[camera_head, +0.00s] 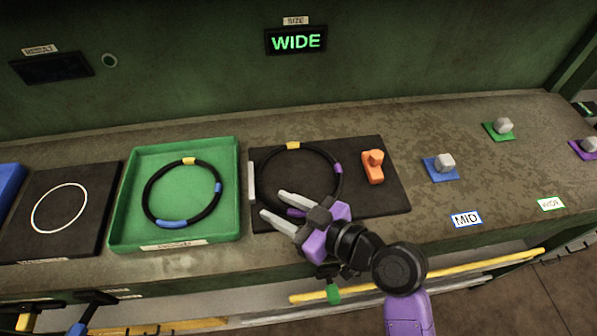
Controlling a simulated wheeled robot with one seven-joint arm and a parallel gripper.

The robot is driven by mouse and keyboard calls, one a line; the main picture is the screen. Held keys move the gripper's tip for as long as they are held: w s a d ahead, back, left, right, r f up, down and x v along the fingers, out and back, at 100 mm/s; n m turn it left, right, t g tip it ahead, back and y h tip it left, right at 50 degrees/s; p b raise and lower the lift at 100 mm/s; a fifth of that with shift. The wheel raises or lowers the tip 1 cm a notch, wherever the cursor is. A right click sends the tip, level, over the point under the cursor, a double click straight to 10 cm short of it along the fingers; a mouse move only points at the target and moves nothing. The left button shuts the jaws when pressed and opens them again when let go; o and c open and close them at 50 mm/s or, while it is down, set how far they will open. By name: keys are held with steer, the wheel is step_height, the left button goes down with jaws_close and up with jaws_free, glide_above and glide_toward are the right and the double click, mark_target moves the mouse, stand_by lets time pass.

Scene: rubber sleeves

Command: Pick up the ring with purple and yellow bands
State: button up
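The black ring with purple and yellow bands (293,146) lies flat on a black mat (385,203) in the head view. Its yellow band is at the back, one purple band is at the right, and another purple band is at the front, partly hidden by my gripper. My gripper (274,205) is at the ring's front left edge, with its two grey fingers apart and pointing left. I see nothing clearly held between them. I cannot tell whether the fingers touch the ring or hover above it.
An orange clamp-like piece (373,167) stands on the mat, right of the ring. A green tray (228,152) to the left holds another black ring (150,179) with blue and yellow bands. Grey knobs on coloured bases stand at right. A screen (296,41) reads WIDE.

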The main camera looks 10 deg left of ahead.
steer(key=shift+w+a+f, duration=0.1)
steer(key=shift+a, duration=0.1)
jaws_close()
